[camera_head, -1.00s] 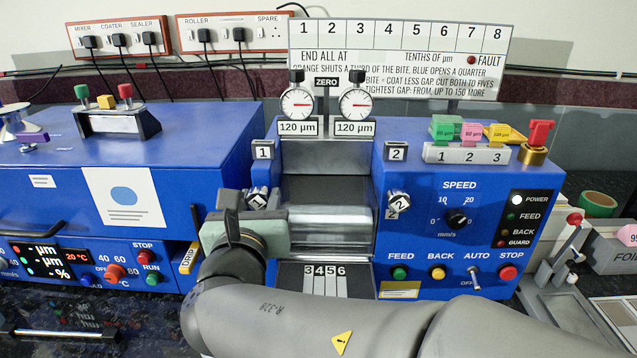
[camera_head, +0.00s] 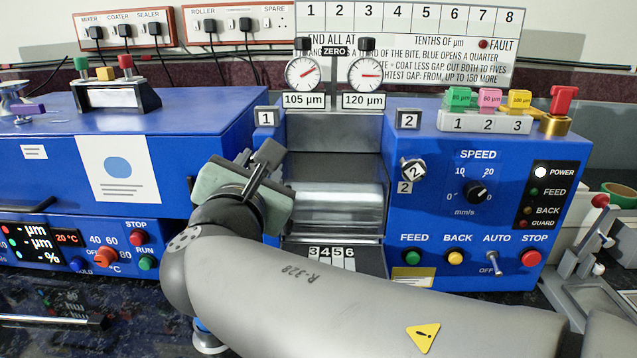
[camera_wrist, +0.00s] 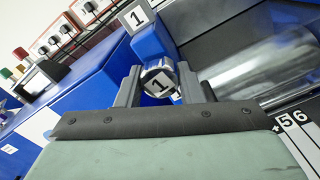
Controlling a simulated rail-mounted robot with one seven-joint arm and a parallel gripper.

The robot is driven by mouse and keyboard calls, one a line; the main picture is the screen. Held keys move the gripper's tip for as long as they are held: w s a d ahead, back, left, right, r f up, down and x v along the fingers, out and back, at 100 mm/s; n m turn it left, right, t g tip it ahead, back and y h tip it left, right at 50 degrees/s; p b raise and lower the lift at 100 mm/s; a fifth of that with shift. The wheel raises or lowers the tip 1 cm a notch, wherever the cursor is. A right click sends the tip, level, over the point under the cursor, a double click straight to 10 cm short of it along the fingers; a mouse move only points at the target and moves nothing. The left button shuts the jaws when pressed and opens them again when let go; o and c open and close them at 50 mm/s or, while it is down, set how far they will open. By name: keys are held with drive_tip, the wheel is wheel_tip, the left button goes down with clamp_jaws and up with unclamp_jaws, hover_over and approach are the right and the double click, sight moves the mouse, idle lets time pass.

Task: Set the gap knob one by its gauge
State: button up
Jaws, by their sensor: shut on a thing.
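Gap knob one (camera_wrist: 158,79), a metal knob with a white "1" face, sits between my gripper's two fingers (camera_wrist: 162,92) in the wrist view; the fingers are shut on it, and its face is tilted. In the head view my gripper (camera_head: 262,172) is at the left side of the rollers and hides the knob. The left gauge (camera_head: 304,74), above the rollers, has its needle pointing up and right, with a display (camera_head: 304,100) reading 105 µm. The right gauge (camera_head: 366,74) points right, with a display (camera_head: 364,101) reading 120 µm.
Knob two (camera_head: 413,170) is on the right blue panel. Below are the feed, back, auto and stop controls (camera_head: 470,258). Green, pink and yellow blocks (camera_head: 489,99) stand on a numbered rack at upper right. A white instruction board (camera_head: 405,45) is behind.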

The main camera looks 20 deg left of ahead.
drive_tip(key=shift+f+m+b, duration=0.1)
drive_tip(key=shift+m+b, duration=0.7)
drive_tip(key=shift+b, duration=0.05)
drive_tip(key=o, duration=1)
drive_tip(key=shift+s, duration=0.1)
drive_tip(key=p+v, duration=0.1)
drive_tip(key=v, duration=1.1)
